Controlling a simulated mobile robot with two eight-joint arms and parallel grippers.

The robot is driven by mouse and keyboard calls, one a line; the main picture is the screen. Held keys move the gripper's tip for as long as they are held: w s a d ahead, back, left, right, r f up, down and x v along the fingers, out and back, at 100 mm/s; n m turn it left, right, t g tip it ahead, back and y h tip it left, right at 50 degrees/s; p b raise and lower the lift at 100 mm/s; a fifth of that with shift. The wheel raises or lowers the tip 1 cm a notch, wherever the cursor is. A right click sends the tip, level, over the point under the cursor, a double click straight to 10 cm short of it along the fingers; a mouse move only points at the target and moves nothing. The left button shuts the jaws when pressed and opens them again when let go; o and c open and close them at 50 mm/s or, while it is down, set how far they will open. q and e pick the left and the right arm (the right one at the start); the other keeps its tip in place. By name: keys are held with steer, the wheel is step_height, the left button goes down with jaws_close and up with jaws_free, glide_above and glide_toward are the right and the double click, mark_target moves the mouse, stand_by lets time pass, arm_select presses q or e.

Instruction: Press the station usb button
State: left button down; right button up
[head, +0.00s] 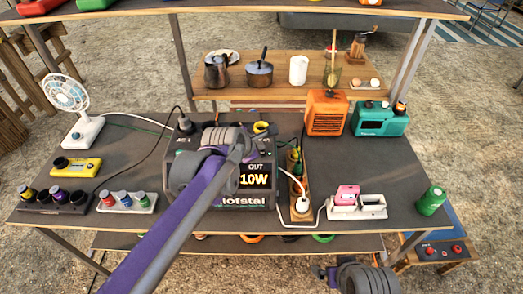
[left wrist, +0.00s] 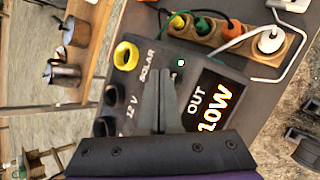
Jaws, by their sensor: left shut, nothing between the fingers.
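The power station (head: 262,200) is a dark box in the middle of the table, its screen reading OUT 10W. In the left wrist view its face (left wrist: 172,82) shows the labels SOLAR and 12 V, a yellow ring socket (left wrist: 126,56), dark round sockets and a small green-lit spot (left wrist: 181,63). No label reading USB is legible. My left gripper (head: 243,142) is in front of the station and hides much of its face. In the left wrist view its shut fingers (left wrist: 162,76) point at the face, left of the screen; contact cannot be told. My right gripper (head: 330,274) is low at the front edge.
A power strip with plugs (head: 299,202) stands right of the station. A white charger holding a pink battery (head: 347,195), an orange heater (head: 326,113), a teal radio (head: 378,119) and a green can (head: 431,201) are further right. A fan (head: 70,97) is at left.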

arm_select(q)
step_height(320, 180, up, 6)
steer(key=p, duration=0.4)
steer(key=shift+p, duration=0.35)
